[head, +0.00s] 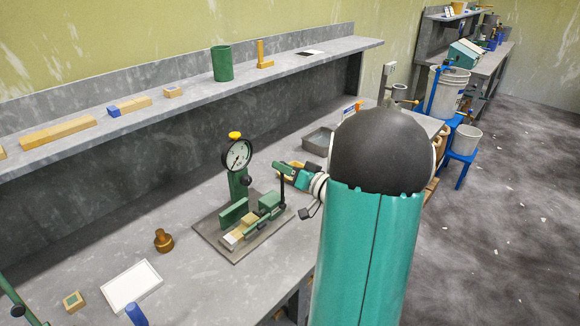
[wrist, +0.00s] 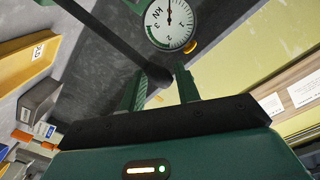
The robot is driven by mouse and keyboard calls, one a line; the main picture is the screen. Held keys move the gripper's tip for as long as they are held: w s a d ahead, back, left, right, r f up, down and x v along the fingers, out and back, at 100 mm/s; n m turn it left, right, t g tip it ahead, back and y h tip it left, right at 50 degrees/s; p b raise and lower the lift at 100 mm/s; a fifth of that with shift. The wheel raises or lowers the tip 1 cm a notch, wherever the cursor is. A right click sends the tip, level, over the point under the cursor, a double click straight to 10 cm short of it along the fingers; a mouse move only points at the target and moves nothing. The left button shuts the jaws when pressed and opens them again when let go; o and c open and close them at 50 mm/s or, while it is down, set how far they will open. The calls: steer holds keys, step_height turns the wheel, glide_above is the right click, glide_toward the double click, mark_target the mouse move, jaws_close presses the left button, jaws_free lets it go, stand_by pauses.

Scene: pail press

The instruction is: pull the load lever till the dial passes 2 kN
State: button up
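The press (head: 238,185) stands on a flat base plate on the bench, with a round white dial (head: 237,155) on its green column. The dial (wrist: 170,20) also shows in the wrist view, turned over; its needle points away from the 2 mark. The dark load lever (head: 282,187) stands about upright at the press's right side. In the wrist view the lever (wrist: 112,38) slants in from upper left and its knob end lies between my fingers. My gripper (head: 284,167) is at the lever's top. Its fingers (wrist: 160,88) look apart, with a small gap beside the knob.
A brass weight (head: 163,240) and a white tray (head: 131,286) lie left of the press. A grey tray (head: 318,140) sits behind my gripper. A shelf (head: 190,95) with a green cup (head: 222,63) and wooden blocks runs above the bench.

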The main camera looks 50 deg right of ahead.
steer(key=shift+s+r, duration=0.2)
steer(key=shift+s, duration=0.2)
steer(key=c, duration=0.4)
steer(key=shift+c, duration=0.3)
steer(key=shift+f, duration=0.1)
steer(key=shift+a+f, duration=0.1)
steer(key=shift+w+d+f, duration=0.15)
steer(key=shift+d, duration=1.35)
